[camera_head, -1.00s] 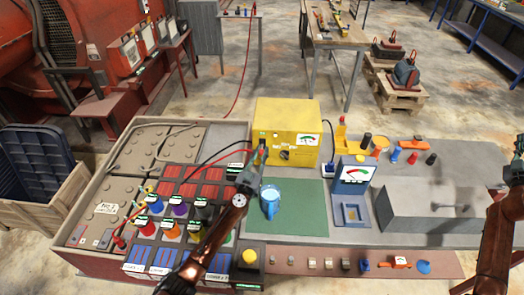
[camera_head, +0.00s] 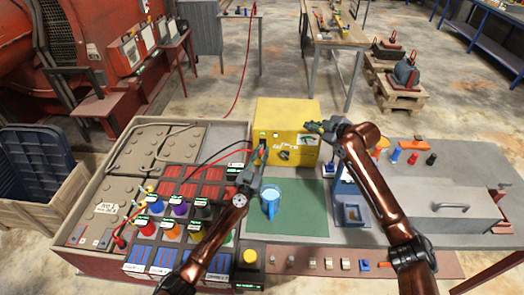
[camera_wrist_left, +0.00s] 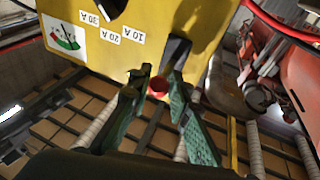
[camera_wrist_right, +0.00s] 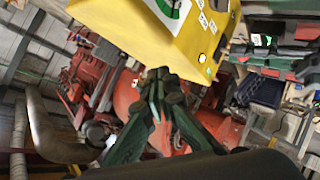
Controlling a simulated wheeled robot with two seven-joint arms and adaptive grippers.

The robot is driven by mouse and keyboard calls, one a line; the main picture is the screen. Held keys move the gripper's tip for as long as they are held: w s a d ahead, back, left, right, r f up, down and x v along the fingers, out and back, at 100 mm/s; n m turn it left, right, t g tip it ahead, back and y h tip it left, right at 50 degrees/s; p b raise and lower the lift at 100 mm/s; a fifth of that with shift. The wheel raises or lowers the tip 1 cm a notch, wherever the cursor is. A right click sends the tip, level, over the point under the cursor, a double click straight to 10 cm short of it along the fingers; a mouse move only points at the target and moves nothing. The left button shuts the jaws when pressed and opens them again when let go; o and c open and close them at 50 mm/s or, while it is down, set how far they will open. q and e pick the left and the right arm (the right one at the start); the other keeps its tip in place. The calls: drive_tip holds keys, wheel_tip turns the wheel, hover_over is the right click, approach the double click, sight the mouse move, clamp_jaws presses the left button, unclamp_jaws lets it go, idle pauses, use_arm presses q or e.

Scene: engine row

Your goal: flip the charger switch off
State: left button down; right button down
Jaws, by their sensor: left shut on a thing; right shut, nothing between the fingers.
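The yellow charger (camera_head: 272,112) stands at the back of the bench; its dial and 10 A, 20 A and 30 A labels show upside down in the left wrist view (camera_wrist_left: 195,25). My left gripper (camera_head: 261,164) is at its front left corner, shut on a small part there. Between its fingertips a round red end (camera_wrist_left: 158,88) shows, beside a black piece (camera_wrist_left: 177,52) on the charger's edge. I cannot tell whether these are one switch. My right gripper (camera_head: 316,127) is shut and empty, before the charger's right side; its closed fingertips (camera_wrist_right: 163,76) point toward the yellow casing.
A blue meter stand (camera_head: 345,188) is partly hidden by my right arm. Red and black cables run left from the charger.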

sight(262, 150)
use_arm(q)
drive_tip(key=shift+r, duration=0.15)
use_arm(e)
drive_tip(key=s+a+f+n+g+y, duration=0.1)
drive_tip(key=s+a+n+g, duration=0.1)
drive_tip(key=s+a, duration=0.4)
drive_tip(key=s+a+f+n+g+y, duration=0.1)
drive_tip(key=s+a+n+g, duration=0.15)
drive_tip(key=a, duration=0.55)
drive_tip(key=shift+w+a+f, duration=0.7)
drive_tip(key=shift+w+f, duration=0.15)
drive_tip(key=shift+f, duration=0.65)
drive_tip(key=shift+w+a+f, duration=0.75)
drive_tip(key=shift+w+f, duration=0.15)
drive_tip(key=shift+f, duration=0.6)
drive_tip(key=shift+w+a+f, duration=0.7)
drive_tip(key=shift+w+f, duration=0.15)
drive_tip(key=shift+f, duration=0.65)
